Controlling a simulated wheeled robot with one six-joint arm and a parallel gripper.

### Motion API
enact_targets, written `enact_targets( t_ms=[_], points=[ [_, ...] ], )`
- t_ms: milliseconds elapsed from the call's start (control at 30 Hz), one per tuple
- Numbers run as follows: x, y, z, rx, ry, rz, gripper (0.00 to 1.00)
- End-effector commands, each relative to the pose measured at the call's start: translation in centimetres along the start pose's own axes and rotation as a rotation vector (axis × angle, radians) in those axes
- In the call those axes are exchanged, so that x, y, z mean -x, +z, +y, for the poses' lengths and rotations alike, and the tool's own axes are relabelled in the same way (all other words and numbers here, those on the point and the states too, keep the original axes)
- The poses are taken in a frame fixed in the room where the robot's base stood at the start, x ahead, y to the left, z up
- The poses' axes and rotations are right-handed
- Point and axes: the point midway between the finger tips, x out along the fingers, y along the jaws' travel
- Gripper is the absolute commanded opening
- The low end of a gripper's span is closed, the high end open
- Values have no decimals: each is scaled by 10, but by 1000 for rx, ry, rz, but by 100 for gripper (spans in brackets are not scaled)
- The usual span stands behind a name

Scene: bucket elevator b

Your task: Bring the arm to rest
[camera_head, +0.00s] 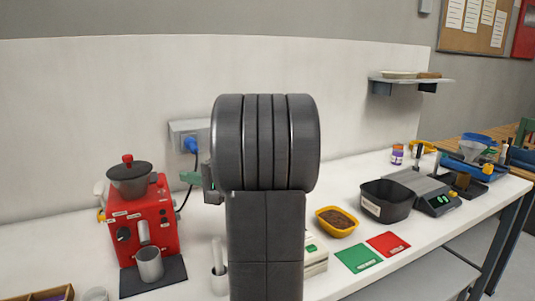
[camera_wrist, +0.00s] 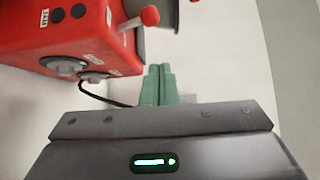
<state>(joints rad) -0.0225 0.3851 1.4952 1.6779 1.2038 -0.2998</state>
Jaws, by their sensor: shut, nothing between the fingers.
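My arm (camera_head: 265,145) stands folded upright in the middle of the head view, in front of the counter. My gripper (camera_head: 186,177) shows only as a green fingertip and a grey edge to the left of the arm; the rest is hidden behind it. In the wrist view my gripper's green fingers (camera_wrist: 160,70) are together and empty, pointing at the pale wall. The red machine (camera_wrist: 85,40) is close to the upper left of the fingers in the wrist view, apart from them. In the head view the red machine (camera_head: 147,222) stands on the counter, left of my arm.
A metal cup (camera_head: 149,264) stands at the red machine. A blue plug (camera_head: 190,144) is in a wall socket. Right of my arm are a yellow bowl (camera_head: 337,221), green (camera_head: 358,258) and red (camera_head: 388,244) cards, a black bin (camera_head: 386,201) and a scale (camera_head: 437,202).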

Motion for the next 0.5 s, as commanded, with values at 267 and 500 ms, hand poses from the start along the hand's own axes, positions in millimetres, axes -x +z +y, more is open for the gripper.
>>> enact_targets(
  t_ms=[267,500],
  points=[
    [-1,0,-7,-48,52,0,0],
    [-2,1,-9,-86,95,-2,0]
  ],
)
